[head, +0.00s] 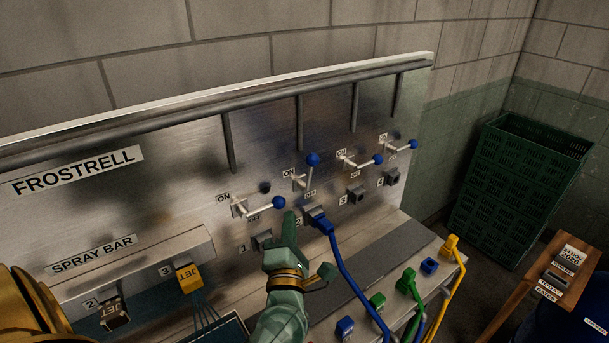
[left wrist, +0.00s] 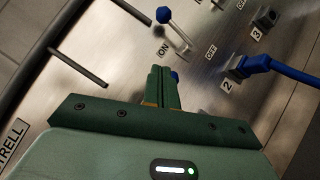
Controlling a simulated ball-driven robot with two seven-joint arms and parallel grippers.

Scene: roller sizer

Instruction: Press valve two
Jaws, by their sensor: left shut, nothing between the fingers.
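Valve two is a pale lever with a blue knob (head: 313,159) on the steel panel (head: 180,135). It points up and slightly right, between its ON and OFF labels. It also shows at the top of the left wrist view (left wrist: 163,15). Valve one's blue knob (head: 279,202) is on a lever pointing right, toward OFF. My left gripper (head: 289,215) is shut and empty, its fingertips just below valve one's knob and lower left of valve two. In the left wrist view its green fingers (left wrist: 163,75) partly cover valve one. I cannot tell whether they touch it. My right gripper is not in view.
A blue plug (head: 317,217) with a cable sits in socket 2, close right of my gripper. Valves three (head: 377,160) and four (head: 413,144) point right. A rail (head: 200,108) runs above. A green crate (head: 510,190) stands right.

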